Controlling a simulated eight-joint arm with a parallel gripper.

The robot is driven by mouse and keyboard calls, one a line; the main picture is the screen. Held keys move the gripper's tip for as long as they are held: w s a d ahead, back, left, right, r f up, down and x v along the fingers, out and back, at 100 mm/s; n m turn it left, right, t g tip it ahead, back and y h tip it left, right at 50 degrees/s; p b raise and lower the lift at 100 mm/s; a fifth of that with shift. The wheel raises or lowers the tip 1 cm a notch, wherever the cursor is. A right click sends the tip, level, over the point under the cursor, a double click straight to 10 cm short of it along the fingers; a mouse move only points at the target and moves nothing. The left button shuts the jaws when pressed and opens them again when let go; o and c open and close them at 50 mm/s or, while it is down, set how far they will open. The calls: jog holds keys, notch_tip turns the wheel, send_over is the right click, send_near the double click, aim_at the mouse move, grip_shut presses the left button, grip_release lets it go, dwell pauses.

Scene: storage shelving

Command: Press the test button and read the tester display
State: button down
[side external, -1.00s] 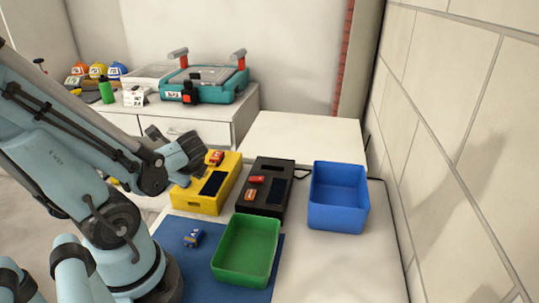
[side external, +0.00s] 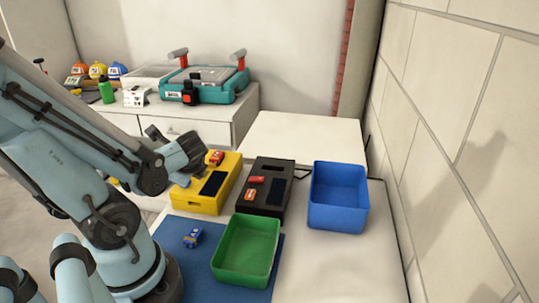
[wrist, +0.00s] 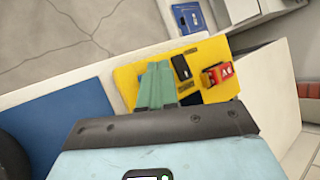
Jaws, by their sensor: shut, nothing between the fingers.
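A yellow tester-like box (side external: 210,195) stands behind the blue mat. A dark flat panel (side external: 213,184) and a red block (side external: 215,158) are on its top. In the wrist view the yellow box (wrist: 136,77) carries a small black part (wrist: 182,67) and the red block (wrist: 219,77), which has white marks. A black device (side external: 270,170) stands to its right, with a dark screen-like panel (side external: 277,191). My gripper (wrist: 157,82) is shut and empty over the yellow box's left part in the wrist view. I cannot tell whether the fingertips touch it. No display reading is legible.
A green tray (side external: 246,275) and a small blue item (side external: 193,238) are on the blue mat (side external: 172,236). A blue bin (side external: 338,215) stands right of the black device. Red and orange pieces (side external: 250,195) lie on the black device. The table's front right is clear.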

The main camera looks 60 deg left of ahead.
dwell(0.4)
jog(key=shift+f, duration=0.45)
jog(key=shift+f, duration=0.35)
dwell(0.5)
jog(key=shift+r, duration=0.8)
jog(key=shift+r, duration=2.5)
